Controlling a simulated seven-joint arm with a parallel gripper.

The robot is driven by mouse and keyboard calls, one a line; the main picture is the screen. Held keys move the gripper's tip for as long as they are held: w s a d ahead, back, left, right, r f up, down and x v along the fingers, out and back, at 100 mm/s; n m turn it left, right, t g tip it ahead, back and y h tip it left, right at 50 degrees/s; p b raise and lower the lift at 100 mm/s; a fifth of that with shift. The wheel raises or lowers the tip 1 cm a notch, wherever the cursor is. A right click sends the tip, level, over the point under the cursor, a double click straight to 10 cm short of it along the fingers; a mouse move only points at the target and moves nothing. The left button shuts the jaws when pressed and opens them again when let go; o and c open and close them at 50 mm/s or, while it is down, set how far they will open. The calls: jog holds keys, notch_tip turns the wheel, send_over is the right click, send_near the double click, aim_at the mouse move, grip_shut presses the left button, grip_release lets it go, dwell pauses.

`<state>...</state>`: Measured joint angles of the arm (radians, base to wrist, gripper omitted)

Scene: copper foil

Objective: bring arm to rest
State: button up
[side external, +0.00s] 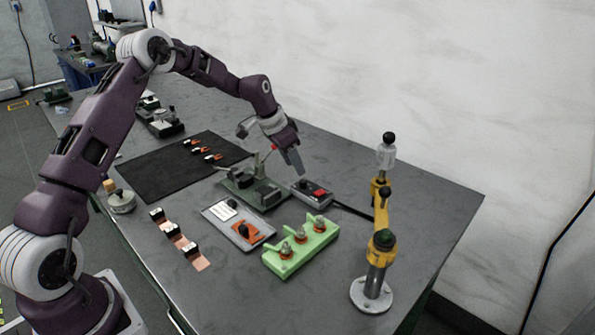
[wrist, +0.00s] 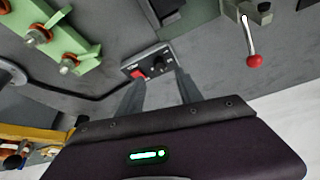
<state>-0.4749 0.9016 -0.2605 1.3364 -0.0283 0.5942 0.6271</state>
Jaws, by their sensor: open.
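My gripper (side external: 292,160) is open and empty in the side view, pointing down above the table (side external: 430,215), near a small dark control box (side external: 312,191) with a red switch. In the wrist view my gripper's two fingers (wrist: 160,88) stand apart with nothing between them. The same control box (wrist: 147,63) lies beyond the fingertips there, its red switch and a knob on top. I cannot tell the exact gap between the fingertips and the box.
A grey-green fixture (side external: 258,190) with a red-knobbed lever stands close by my gripper. A green holder (side external: 300,248) with several copper-wrapped pieces, a grey tray (side external: 225,212), a yellow-armed stand (side external: 380,250) and a black mat (side external: 150,170) surround it. The table's far right is bare.

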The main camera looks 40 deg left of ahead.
jog(key=shift+r, duration=0.15)
jog(key=s+d+r+y, duration=0.1)
jog(key=s+d+r, duration=0.5)
jog(key=s+r, duration=0.4)
jog(key=s+d+r+y, duration=0.1)
jog(key=s+d+r, duration=0.4)
jog(key=s+r, duration=0.45)
jog(key=s+d+n, duration=0.1)
jog(key=s, duration=1)
jog(key=s+d+f+n+t, duration=0.1)
jog(key=s+d+n, duration=0.1)
jog(key=s, duration=0.9)
jog(key=shift+f+h, duration=0.3)
jog(key=shift+h, duration=0.1)
